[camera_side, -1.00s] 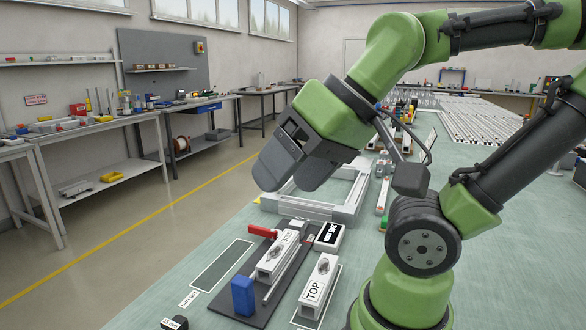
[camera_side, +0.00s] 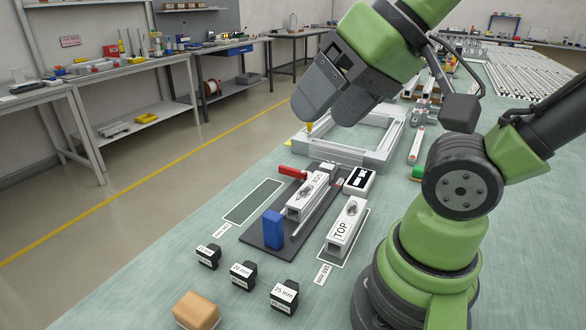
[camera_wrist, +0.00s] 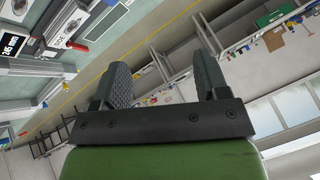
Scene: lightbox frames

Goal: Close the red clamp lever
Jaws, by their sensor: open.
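The red clamp lever (camera_side: 292,173) lies at the left of the dark fixture plate (camera_side: 262,231), sticking out left beside the far end of a white bar (camera_side: 306,196). It looks nearly level. A blue block (camera_side: 273,229) stands at the plate's near end. My gripper (camera_side: 332,108) is in the air above and beyond the lever, apart from it, near the grey frame. In the wrist view my gripper (camera_wrist: 160,72) shows two spread fingers with nothing between them. A small red part (camera_wrist: 77,46) shows at upper left there; I cannot tell if it is the lever's tip.
A white bar marked TOP (camera_side: 346,228) lies right of the plate. A black-and-white box (camera_side: 359,181) sits behind it. The grey frame (camera_side: 376,158) stands beyond. Small black blocks (camera_side: 243,275) and a tan block (camera_side: 197,311) are in front. The outlined area (camera_side: 252,203) at left is empty.

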